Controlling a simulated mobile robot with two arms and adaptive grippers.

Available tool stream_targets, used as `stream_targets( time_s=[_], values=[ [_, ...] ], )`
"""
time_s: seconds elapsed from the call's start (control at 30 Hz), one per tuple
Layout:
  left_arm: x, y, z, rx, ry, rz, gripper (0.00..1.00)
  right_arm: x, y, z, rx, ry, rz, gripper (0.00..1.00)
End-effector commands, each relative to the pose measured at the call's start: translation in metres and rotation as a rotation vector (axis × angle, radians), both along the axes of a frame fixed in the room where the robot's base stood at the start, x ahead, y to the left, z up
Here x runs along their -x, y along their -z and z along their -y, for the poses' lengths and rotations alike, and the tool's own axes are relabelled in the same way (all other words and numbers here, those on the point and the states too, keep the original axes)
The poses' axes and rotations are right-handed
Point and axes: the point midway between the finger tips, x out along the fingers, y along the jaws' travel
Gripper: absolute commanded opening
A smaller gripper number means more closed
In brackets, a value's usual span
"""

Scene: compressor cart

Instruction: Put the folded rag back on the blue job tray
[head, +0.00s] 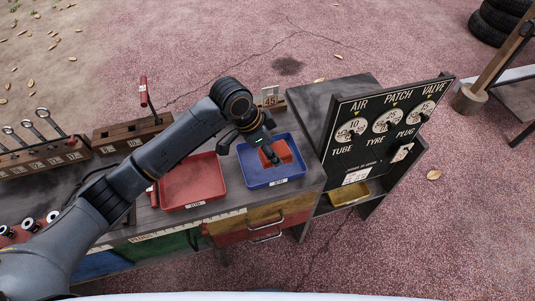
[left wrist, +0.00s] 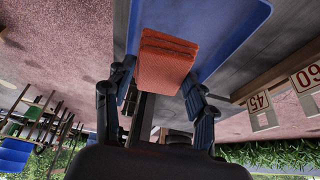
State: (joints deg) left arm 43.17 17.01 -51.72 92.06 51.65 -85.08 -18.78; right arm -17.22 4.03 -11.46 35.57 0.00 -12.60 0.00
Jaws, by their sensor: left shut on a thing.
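The folded rag (head: 286,150) is orange-red and shows inside the outline of the blue job tray (head: 298,173) in the head view. My left gripper (head: 270,157) reaches over the tray from the left and is shut on the rag. In the left wrist view the rag (left wrist: 166,62) sits between the two fingers, with the blue tray (left wrist: 225,25) behind it. I cannot tell whether the rag touches the tray floor. The gripper and wrist hide part of the rag and the tray's back left. My right gripper is not in view.
An empty red tray (head: 193,184) stands just left of the blue tray. A black gauge board (head: 375,125) rises to the right. A small sign marked 45 (head: 270,97) stands behind the tray. A wooden block holding a red-handled tool (head: 143,92) is at the back left.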

Motion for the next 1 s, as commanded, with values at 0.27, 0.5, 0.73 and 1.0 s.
stream_targets(
  time_s=[0.27, 0.5, 0.73, 1.0],
  values=[
    [-0.018, 0.023, -0.008, 0.001, -0.001, 0.001, 0.31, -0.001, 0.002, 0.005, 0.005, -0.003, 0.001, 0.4],
    [-0.021, 0.052, -0.011, -0.001, -0.002, -0.001, 0.31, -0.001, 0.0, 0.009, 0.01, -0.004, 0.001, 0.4],
    [-0.021, 0.058, -0.01, 0.0, 0.0, 0.003, 0.31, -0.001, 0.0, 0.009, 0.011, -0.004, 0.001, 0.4],
    [-0.021, 0.06, -0.01, 0.0, -0.001, 0.002, 0.74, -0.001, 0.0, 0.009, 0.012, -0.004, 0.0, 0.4]
  ],
)
